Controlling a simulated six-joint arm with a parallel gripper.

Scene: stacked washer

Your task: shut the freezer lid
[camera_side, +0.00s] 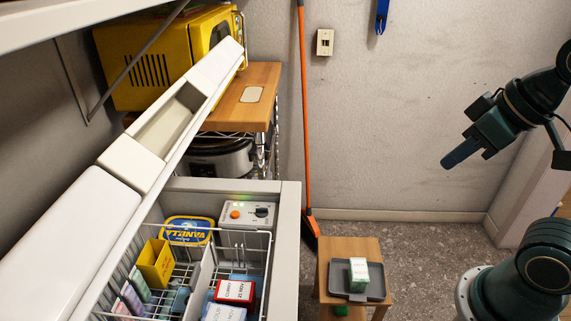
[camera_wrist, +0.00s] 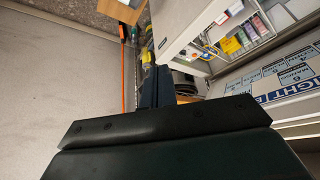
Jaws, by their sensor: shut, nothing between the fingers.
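The freezer (camera_side: 290,240) is a white chest with its top open, seen in the side view at lower centre. Its white lid (camera_side: 75,235) stands raised along the left side, with a recessed handle (camera_side: 172,122) in its edge. In the wrist view, the freezer body (camera_wrist: 180,28) is at upper right, and a printed panel (camera_wrist: 285,80) beyond the opening appears to be the lid's inner face. My gripper (camera_side: 447,163) is shut and empty, high at the right of the side view, well apart from the lid. Its dark fingers (camera_wrist: 156,85) point toward the scene in the wrist view.
Wire baskets hold a vanilla tub (camera_side: 187,231), a yellow box (camera_side: 155,263) and several packets. A yellow microwave (camera_side: 165,60) and wooden shelf (camera_side: 245,95) stand behind the lid. A broom (camera_side: 304,120) and a stool (camera_side: 345,248) with a tray stand beside the freezer.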

